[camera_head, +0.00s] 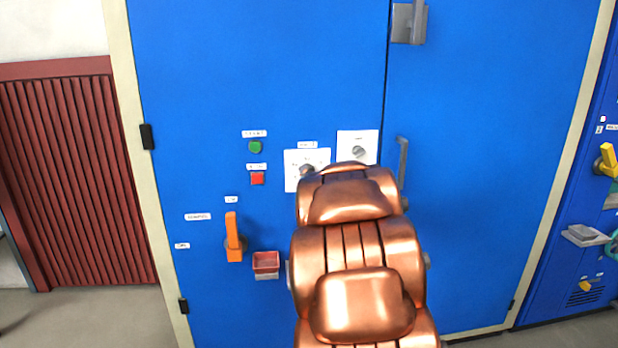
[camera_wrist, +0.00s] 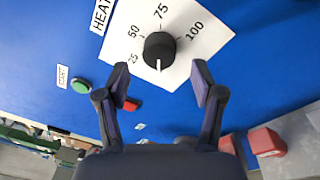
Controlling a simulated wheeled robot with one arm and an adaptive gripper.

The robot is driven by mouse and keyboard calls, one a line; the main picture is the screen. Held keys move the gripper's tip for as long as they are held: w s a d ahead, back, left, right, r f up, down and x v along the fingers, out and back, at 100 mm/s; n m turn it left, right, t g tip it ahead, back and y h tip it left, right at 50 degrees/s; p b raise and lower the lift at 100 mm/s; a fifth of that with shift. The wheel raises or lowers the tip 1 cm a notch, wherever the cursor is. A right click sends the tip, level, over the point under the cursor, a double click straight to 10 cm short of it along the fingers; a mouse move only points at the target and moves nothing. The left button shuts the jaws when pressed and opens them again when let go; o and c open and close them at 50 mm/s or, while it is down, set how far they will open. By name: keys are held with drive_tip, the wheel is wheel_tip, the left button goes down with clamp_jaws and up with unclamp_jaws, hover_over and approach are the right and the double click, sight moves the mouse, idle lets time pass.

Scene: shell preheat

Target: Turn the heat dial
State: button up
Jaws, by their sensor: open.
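The heat dial (camera_wrist: 159,51) is a black round knob on a white plate (camera_wrist: 196,54) marked 25, 50, 75 and 100. Its white pointer line faces down in the wrist view, away from the numbers. My gripper (camera_wrist: 161,80) is open and empty. Its two fingers stand apart, left and right below the dial in the wrist view. I cannot tell the exact gap to the panel. In the head view the dial (camera_head: 307,170) is partly hidden by my copper arm, and the gripper is hidden behind that arm.
The blue cabinet (camera_head: 190,100) carries a green button (camera_head: 255,147), red button (camera_head: 257,178), orange lever (camera_head: 233,240), red tray (camera_head: 265,261) and door handle (camera_head: 402,165). A second white plate has a grey knob (camera_head: 358,152) just right of the dial.

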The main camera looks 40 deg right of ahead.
drive_tip(key=shift+x, duration=1.9)
drive_tip(key=c, duration=1.1)
